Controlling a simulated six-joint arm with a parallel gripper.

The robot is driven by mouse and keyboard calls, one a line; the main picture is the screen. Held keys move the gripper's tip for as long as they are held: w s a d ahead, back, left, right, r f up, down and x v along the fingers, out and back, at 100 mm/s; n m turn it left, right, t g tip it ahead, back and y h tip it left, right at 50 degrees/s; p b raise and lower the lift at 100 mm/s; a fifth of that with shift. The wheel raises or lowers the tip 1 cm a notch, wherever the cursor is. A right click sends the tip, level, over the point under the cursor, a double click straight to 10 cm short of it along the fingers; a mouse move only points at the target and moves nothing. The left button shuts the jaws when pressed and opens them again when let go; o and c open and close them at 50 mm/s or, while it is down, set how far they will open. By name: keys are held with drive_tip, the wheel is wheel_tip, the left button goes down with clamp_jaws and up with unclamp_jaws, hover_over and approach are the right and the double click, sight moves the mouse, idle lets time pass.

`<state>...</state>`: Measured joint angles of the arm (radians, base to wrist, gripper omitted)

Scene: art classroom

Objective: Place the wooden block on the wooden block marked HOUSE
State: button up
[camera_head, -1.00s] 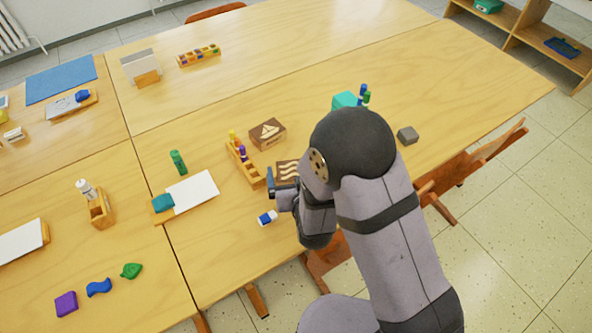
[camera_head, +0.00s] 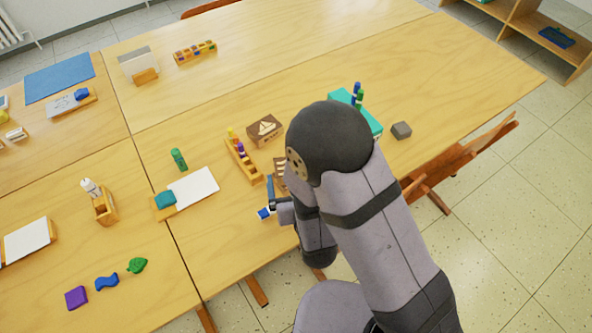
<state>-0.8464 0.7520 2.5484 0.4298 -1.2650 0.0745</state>
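A wooden block with a sailboat picture (camera_head: 265,128) sits on the table left of my arm. A second dark wooden block with pale wavy marks (camera_head: 279,170) lies just in front of it, partly hidden by my arm. No block with a readable HOUSE mark shows; my arm may cover it. My gripper (camera_head: 271,194) is low over the table, in front of the wavy-marked block and beside the pen holder. Its fingers are small and seen edge-on, so its opening and any contact are unclear.
A wooden pen holder (camera_head: 243,163) stands close left of my gripper. A blue-and-white eraser (camera_head: 263,213) is partly hidden by it. A teal box (camera_head: 371,121) and grey block (camera_head: 401,130) are right. White paper (camera_head: 194,187) lies left. The back table is mostly clear.

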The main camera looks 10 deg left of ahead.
drive_tip(key=shift+s+d+r+p, duration=0.1)
drive_tip(key=shift+s+r+p, duration=0.05)
drive_tip(key=shift+s+p, duration=0.15)
drive_tip(key=shift+w, duration=0.1)
idle(0.4)
drive_tip(key=d+r+m+g+h+p, duration=0.1)
drive_tip(key=d+r+m+g+h, duration=0.15)
drive_tip(key=d+g, duration=0.6)
drive_tip(key=s+d+r+m+g+h, duration=0.1)
drive_tip(key=s+d+r, duration=0.2)
drive_tip(key=s+d, duration=0.3)
drive_tip(key=s+d+r+m+g+h, duration=0.1)
drive_tip(key=s+d+r+g, duration=0.1)
drive_tip(key=s+d, duration=0.4)
drive_tip(key=d+r, duration=0.1)
drive_tip(key=d, duration=0.3)
drive_tip(key=shift+s+r+p, duration=0.25)
drive_tip(key=shift+s+p, duration=0.05)
drive_tip(key=shift+s, duration=0.1)
